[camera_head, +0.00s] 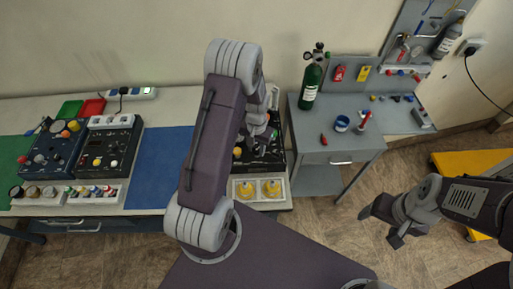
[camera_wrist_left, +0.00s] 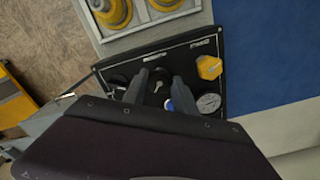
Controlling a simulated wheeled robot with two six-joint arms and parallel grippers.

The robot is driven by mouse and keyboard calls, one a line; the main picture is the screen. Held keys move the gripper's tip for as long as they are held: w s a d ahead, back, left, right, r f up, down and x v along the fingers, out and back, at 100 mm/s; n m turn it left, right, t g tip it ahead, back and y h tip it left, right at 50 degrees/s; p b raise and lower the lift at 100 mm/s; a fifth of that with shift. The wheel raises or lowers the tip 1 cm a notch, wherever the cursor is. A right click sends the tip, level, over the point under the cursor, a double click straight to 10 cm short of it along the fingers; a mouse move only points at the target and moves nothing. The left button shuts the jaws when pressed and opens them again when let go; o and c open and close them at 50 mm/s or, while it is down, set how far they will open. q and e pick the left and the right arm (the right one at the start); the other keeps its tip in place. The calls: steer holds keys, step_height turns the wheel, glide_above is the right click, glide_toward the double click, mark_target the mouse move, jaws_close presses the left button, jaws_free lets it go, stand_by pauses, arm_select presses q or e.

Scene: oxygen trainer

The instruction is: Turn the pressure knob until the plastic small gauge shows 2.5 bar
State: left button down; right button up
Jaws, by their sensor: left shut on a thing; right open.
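The black trainer panel (camera_wrist_left: 226,48) lies on the bench; in the head view my left arm covers much of it. My left gripper (camera_head: 262,140) is down at this panel. In the left wrist view its two fingers (camera_wrist_left: 158,90) stand on either side of a dark round knob (camera_wrist_left: 158,74) with a silver piece, and are shut on it; the grip is partly hidden. My right gripper (camera_head: 383,226) is open and empty above the floor.
A yellow knob (camera_wrist_left: 208,67) and a blue part (camera_wrist_left: 169,105) are close to the fingers. A white tray with yellow fittings (camera_head: 259,201) adjoins the panel. A green bottle (camera_head: 312,78) stands on the grey side table (camera_head: 340,160). A blue mat (camera_head: 158,165) is clear.

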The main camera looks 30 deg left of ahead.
mark_target(257, 149)
stand_by(0.3)
arm_select(q)
steer(key=c, duration=1)
jaws_free()
steer(key=shift+r, duration=0.1)
step_height(257, 149, up, 9)
steer(key=b, duration=0.1)
